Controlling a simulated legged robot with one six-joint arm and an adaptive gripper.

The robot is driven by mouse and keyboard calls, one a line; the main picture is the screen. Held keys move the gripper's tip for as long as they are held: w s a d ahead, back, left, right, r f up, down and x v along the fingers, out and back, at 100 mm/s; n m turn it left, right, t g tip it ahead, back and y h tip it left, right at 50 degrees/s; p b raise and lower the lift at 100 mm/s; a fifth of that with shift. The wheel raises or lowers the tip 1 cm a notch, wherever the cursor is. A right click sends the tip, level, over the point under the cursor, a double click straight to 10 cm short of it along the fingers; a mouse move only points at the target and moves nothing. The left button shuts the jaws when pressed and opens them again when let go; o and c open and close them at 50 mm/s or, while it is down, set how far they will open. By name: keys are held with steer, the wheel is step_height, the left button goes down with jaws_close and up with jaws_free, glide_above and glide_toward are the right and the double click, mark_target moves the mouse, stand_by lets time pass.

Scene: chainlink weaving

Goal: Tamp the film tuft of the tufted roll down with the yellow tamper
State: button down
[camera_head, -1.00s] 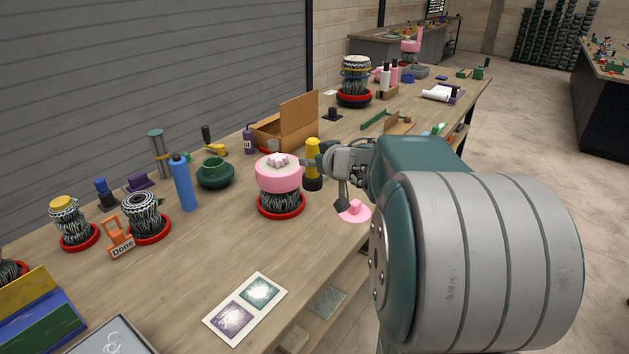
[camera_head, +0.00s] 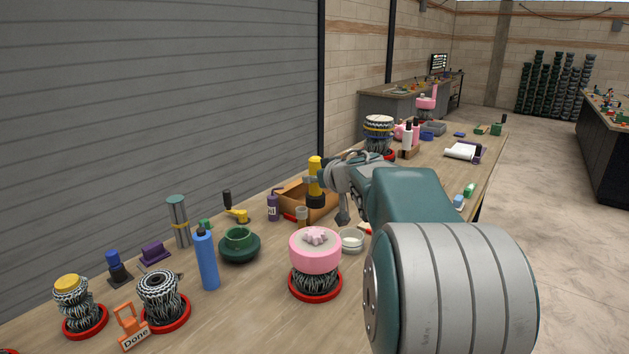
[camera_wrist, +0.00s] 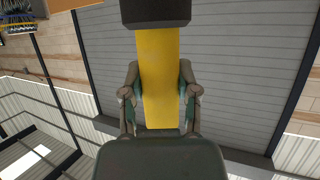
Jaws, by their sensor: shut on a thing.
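The tufted roll (camera_head: 315,252) is a pink-wrapped roll with woven dark links below. It stands upright on a red ring base. A lumpy pale-pink film tuft (camera_head: 316,235) sticks up from its top. My gripper (camera_head: 316,181) is shut on the yellow tamper (camera_head: 316,164), which is upright, with its yellow part up and a black end down. In the head view it appears above the tuft, clearly apart from it, with the box behind. In the wrist view the tamper (camera_wrist: 158,65) stands between both fingers, its black end (camera_wrist: 155,10) at the top edge.
An open cardboard box (camera_head: 292,195) lies behind the tamper. A white dish (camera_head: 351,240) stands right of the roll. A green pot (camera_head: 239,246), a blue bottle (camera_head: 207,262) and a purple bottle (camera_head: 272,207) stand to the left. The bench front before the roll is clear.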

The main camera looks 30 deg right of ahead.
mark_target(315, 208)
steer(key=shift+a+f, duration=0.1)
steer(key=shift+f, duration=3.55)
steer(key=shift+f, duration=0.9)
steer(key=shift+r, duration=0.55)
steer(key=shift+f, duration=1)
steer(key=shift+r, duration=0.6)
steer(key=shift+r, duration=0.1)
